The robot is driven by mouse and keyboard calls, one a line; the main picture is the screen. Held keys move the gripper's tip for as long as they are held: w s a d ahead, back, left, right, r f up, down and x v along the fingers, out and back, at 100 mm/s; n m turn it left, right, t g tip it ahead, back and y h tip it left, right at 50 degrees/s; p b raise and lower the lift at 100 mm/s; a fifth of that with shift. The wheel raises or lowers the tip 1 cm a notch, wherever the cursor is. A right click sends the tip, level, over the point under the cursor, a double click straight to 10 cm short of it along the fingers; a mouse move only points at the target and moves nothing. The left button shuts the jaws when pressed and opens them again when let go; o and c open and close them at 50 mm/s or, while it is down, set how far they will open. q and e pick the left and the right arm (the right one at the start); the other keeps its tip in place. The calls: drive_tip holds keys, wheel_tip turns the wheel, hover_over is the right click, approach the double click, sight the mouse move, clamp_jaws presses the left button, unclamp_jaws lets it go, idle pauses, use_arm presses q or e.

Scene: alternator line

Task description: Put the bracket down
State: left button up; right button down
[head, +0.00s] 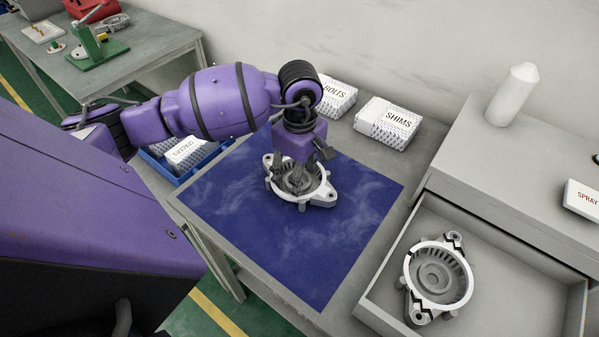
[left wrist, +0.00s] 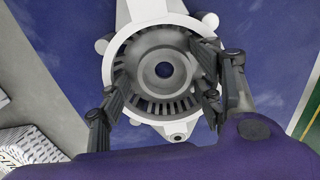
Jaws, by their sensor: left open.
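The bracket (head: 317,196) is a pale round alternator housing with lugs, and it lies on the blue mat (head: 345,250). My left gripper (head: 298,180) is open and points down over its middle. In the left wrist view the bracket (left wrist: 122,62) fills the middle, with slots around a central hole. The fingers of my left gripper (left wrist: 163,95) stand apart on either side of that hole, over the bracket's ring. I cannot tell whether the fingertips touch it. My right gripper is in neither view.
A second housing (head: 410,272) with dark marks lies in the grey tray (head: 500,278) at the right. Boxes marked SHIMS (head: 388,122) and BOLTS (head: 338,94) stand behind the mat. A blue bin (head: 157,166) is at its left. The mat's front part is clear.

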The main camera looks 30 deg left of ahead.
use_arm(q)
wheel_tip(320, 180, up, 12)
drive_tip(key=shift+r+b, duration=0.15)
drive_tip(key=shift+b, duration=0.15)
idle(0.7)
